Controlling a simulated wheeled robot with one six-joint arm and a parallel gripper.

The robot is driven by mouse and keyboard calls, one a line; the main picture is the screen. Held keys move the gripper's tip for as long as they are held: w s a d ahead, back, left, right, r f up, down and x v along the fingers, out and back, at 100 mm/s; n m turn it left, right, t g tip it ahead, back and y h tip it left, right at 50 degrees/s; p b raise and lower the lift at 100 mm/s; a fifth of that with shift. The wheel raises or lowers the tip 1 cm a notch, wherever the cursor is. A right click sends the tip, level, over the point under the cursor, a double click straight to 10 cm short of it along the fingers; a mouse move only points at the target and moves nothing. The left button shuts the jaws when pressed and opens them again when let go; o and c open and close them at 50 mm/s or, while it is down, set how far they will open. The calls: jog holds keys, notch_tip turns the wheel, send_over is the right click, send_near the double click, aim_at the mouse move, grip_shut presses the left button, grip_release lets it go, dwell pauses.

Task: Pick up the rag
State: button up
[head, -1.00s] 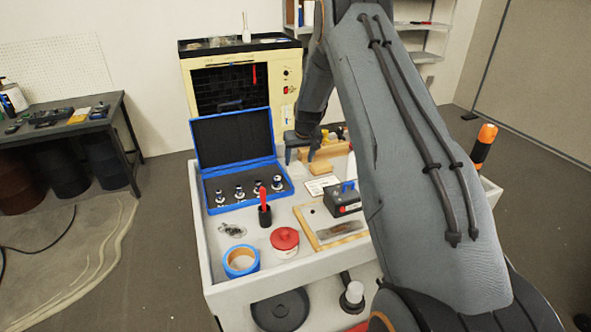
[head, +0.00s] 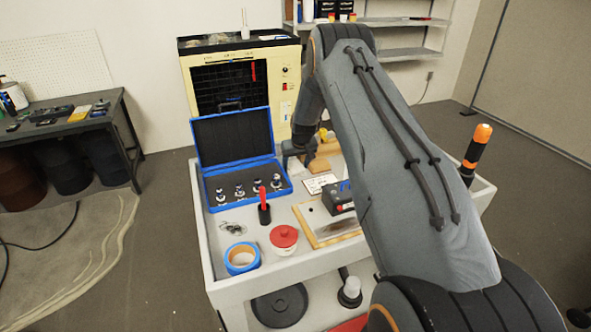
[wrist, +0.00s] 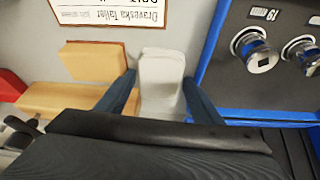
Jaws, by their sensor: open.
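A pale off-white, rounded bundle, which looks like the rag (wrist: 162,68), lies on the cart top in the wrist view. My gripper (wrist: 159,82) is open, with one blue-grey finger on each side of the bundle. I cannot tell whether the fingers touch it. In the head view my gripper (head: 298,152) is low over the back of the cart, just right of the blue case.
The open blue case (head: 240,205) with metal parts is close on one side, and wooden blocks (wrist: 93,62) on the other.

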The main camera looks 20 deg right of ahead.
aim_at(295, 167)
jog(key=shift+f, duration=0.1)
jog(key=shift+c, duration=0.4)
jog(key=c, duration=0.7)
jog(key=shift+c, duration=0.2)
jog(key=shift+a+r+b, duration=0.15)
jog(key=shift+r+b, duration=0.25)
jog(key=shift+b, duration=0.1)
notch_tip(295, 167, up, 6)
jog(key=b, duration=0.3)
jog(key=shift+w+r, duration=0.1)
jog(key=a+b, duration=0.6)
jog(key=a, duration=1.3)
jog(key=shift+a+r, duration=0.15)
jog(key=shift+a, duration=0.25)
